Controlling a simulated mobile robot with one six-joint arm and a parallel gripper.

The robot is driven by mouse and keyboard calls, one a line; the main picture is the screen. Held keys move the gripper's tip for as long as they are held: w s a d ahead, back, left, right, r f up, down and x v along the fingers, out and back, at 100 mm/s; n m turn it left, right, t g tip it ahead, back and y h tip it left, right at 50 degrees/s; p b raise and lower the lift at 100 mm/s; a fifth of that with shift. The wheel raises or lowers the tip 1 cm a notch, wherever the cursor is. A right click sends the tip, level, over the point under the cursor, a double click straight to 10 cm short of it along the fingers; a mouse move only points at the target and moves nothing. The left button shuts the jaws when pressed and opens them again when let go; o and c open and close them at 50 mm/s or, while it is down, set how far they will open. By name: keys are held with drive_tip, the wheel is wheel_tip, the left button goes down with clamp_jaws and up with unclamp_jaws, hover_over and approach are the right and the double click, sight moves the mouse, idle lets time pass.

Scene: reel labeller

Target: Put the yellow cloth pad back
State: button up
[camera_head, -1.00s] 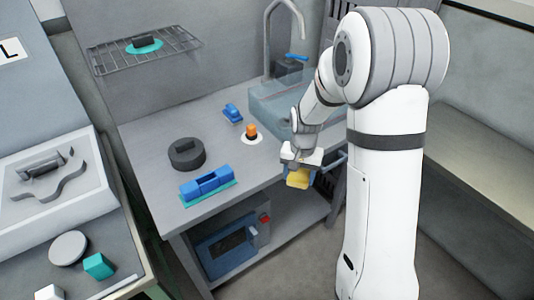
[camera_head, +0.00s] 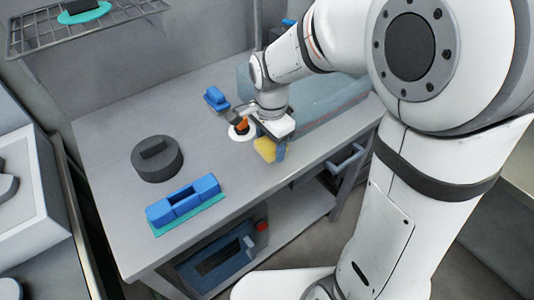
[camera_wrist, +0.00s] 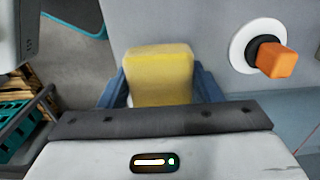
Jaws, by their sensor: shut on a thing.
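The yellow cloth pad (camera_head: 265,149) is between the blue fingers of my gripper (camera_head: 270,150), near the front edge of the grey bench. In the wrist view the pad (camera_wrist: 160,75) sits upright between the two fingers (camera_wrist: 160,88), which are shut on it. Whether the pad touches the bench top cannot be told. An orange block on a white round base (camera_head: 240,130) is just left of and behind my gripper. It also shows at the right in the wrist view (camera_wrist: 275,58).
On the bench (camera_head: 120,110) are a dark round piece with a handle (camera_head: 157,157), a blue holder on a teal mat (camera_head: 184,201) and a small blue object (camera_head: 216,98). A wire shelf (camera_head: 85,30) hangs at upper left.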

sight(271, 144)
drive_tip(key=shift+s+f, duration=0.1)
drive_tip(key=shift+f, duration=1.95)
drive_tip(key=shift+f, duration=0.1)
drive_tip(key=o, duration=0.9)
drive_tip(key=shift+o, duration=0.2)
wheel_tip(271, 144, up, 12)
drive_tip(key=shift+s+r+p, duration=0.1)
drive_tip(key=shift+r+p, duration=0.05)
drive_tip(key=shift+p, duration=0.2)
drive_tip(key=s+d+f+n+t, duration=0.1)
drive_tip(key=s+d+n+t, duration=0.1)
drive_tip(key=s+d+n, duration=0.9)
drive_tip(key=shift+s+d, duration=0.35)
drive_tip(key=shift+s, duration=0.15)
